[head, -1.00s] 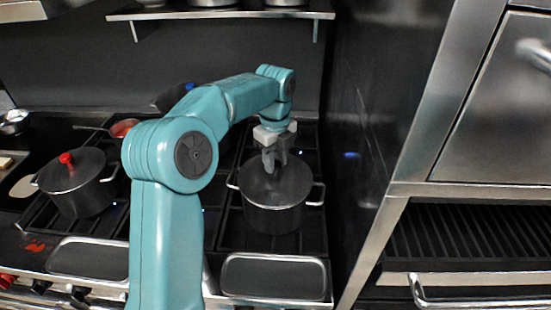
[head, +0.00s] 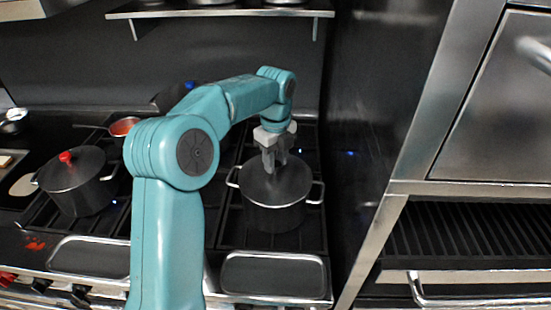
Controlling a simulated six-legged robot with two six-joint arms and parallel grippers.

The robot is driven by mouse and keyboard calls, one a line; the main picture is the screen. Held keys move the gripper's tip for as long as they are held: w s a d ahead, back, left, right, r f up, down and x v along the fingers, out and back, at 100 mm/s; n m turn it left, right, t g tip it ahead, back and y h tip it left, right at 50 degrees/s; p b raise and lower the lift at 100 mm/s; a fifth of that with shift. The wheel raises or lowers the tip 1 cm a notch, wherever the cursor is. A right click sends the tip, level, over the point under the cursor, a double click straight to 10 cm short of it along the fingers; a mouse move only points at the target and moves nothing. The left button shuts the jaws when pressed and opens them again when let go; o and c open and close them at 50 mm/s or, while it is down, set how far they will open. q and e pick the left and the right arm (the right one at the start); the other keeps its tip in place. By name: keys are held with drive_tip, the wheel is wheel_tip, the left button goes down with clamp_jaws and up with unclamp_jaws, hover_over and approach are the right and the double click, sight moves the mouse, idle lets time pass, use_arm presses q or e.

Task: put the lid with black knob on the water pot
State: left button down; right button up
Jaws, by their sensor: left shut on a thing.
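The water pot (head: 272,215) is a dark pot with two light side handles, standing upright on the right part of the stove. The dark round lid (head: 292,184) is at the pot's mouth and covers it; I cannot tell whether it rests fully on the rim. My left gripper (head: 272,168) points down over the middle of the lid. It is shut on the lid's black knob, which the fingers mostly hide. My right gripper is not in view.
Another dark pot (head: 82,198) with a red-knobbed lid (head: 70,168) stands on the stove at left. A red-rimmed pan (head: 124,127) is behind it. Two shallow trays lie along the front, one at right (head: 274,276). A dark wall (head: 372,130) rises close right of the stove.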

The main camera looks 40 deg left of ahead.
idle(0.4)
use_arm(q)
drive_tip(key=shift+c, duration=0.9)
unclamp_jaws()
drive_tip(key=shift+f, duration=0.1)
wheel_tip(320, 180, up, 5)
drive_tip(key=p, duration=0.5)
drive_tip(key=shift+f, duration=0.15)
drive_tip(key=shift+r, duration=1.15)
